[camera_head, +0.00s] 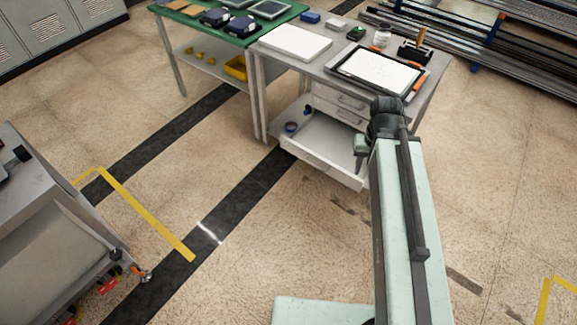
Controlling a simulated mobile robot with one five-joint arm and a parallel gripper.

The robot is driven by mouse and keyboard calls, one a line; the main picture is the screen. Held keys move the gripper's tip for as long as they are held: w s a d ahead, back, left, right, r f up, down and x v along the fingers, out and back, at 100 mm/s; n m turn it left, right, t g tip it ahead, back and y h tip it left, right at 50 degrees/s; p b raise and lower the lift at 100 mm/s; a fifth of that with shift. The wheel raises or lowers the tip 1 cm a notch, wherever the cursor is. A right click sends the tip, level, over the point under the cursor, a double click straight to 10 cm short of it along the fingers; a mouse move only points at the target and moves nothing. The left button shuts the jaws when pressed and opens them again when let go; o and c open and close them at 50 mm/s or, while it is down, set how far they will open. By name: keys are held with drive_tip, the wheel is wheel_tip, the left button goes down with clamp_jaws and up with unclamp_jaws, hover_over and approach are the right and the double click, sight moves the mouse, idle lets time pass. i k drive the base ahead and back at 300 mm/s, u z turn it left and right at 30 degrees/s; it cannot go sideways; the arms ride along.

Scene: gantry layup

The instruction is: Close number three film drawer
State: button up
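A white drawer (318,166) is pulled far out of the drawer unit under the grey workbench. It sits below two shut drawers (338,104) with bar handles. No number is readable on any drawer front. A small blue round item (291,127) lies in the open drawer at its left side. My arm reaches up from the bottom of the picture to the drawer's right side. A pale block at its end, seemingly my gripper (361,145), overlaps the drawer's right edge in the picture.
The workbench (330,45) holds a framed tablet-like panel (378,72), a white board, a jar and tools. A green-topped table (205,22) stands to its left, metal stock lies behind right, and a grey cart (50,250) stands front left. The floor before the drawer is clear.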

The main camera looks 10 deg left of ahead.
sight(323, 142)
drive_tip(key=u, duration=0.3)
drive_tip(key=k, duration=1.05)
drive_tip(key=u, duration=0.9)
drive_tip(key=i, duration=1.6)
drive_tip(key=u, duration=0.2)
